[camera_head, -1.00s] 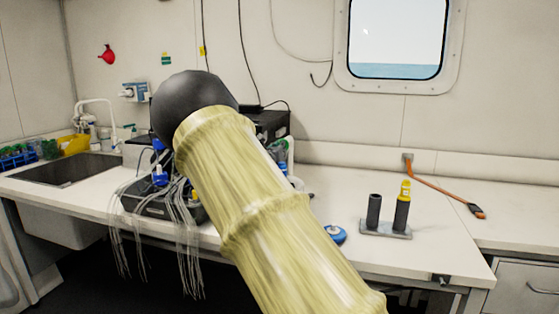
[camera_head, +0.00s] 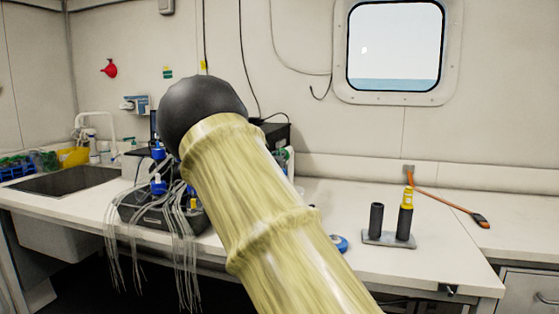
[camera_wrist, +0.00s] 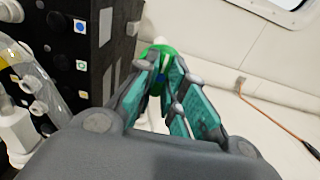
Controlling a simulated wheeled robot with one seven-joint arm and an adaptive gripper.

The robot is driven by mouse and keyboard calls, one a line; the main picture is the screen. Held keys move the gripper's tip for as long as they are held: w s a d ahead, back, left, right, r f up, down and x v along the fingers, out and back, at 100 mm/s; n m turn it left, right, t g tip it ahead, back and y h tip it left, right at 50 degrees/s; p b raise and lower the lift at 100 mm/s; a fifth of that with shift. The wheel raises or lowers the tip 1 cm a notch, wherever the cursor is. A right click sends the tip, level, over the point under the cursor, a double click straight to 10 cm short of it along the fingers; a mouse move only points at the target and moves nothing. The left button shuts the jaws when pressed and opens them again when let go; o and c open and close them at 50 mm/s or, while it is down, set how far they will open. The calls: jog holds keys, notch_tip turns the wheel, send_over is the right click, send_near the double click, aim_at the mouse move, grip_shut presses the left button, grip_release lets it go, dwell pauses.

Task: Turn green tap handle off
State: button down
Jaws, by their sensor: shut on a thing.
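In the wrist view, the green tap handle (camera_wrist: 158,52) is a rounded bright green piece just past my fingertips, partly hidden by them. My gripper (camera_wrist: 167,76), with teal pads, is shut on it. A small blue patch shows under the green between the fingers. In the head view my own arm hides the gripper and the handle.
A black box (camera_wrist: 75,50) with round knobs and a clear bottle (camera_wrist: 30,75) stand close left of my gripper. Grey tubes (camera_head: 180,250) hang over the bench edge.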

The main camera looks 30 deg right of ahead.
jog(key=c, duration=1.5)
grip_release()
notch_tip(320, 180, up, 10)
